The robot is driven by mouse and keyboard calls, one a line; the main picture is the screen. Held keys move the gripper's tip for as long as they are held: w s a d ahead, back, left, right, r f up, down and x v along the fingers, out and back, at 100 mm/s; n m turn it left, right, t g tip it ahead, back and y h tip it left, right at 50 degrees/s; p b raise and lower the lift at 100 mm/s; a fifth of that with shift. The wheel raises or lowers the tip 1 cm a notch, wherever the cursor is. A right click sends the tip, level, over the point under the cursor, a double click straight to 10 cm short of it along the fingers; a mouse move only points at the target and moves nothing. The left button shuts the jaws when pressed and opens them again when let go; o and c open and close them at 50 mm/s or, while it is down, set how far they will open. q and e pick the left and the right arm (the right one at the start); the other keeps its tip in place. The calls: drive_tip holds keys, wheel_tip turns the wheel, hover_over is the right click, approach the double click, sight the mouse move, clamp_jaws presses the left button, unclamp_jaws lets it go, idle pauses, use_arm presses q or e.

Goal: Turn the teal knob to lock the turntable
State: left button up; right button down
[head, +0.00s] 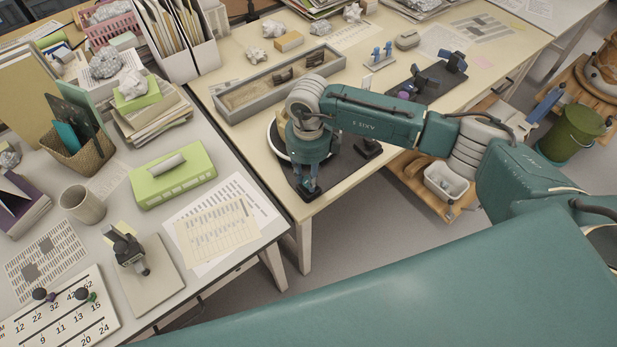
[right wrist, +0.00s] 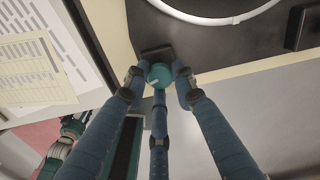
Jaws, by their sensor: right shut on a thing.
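The teal knob (right wrist: 160,75) shows in the right wrist view, on a small dark block at the edge of the turntable's base. A pale line marks its top. My right gripper (right wrist: 160,84) has its blue fingers closed around the knob from both sides and below. In the head view my right gripper (head: 308,188) points down at the front corner of the dark turntable base (head: 283,170), and the knob is mostly hidden by the fingers. The turntable's white rim (right wrist: 215,20) curves across the top of the wrist view; my arm covers much of it in the head view. My left gripper is not in view.
A grey sand tray (head: 235,112) lies behind the turntable, and a small dark stand (head: 367,150) stands to its right. The table's front edge runs close to the knob. A desk with a green box (head: 175,178) and papers (head: 225,225) is at the left.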

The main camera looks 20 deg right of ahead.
drive_tip(key=shift+r+m+b, duration=0.1)
drive_tip(key=shift+m+b, duration=0.2)
drive_tip(key=shift+m, duration=0.9)
drive_tip(key=shift+w, duration=0.1)
drive_tip(key=c, duration=1.4)
unclamp_jaws()
wheel_tip(320, 180, up, 12)
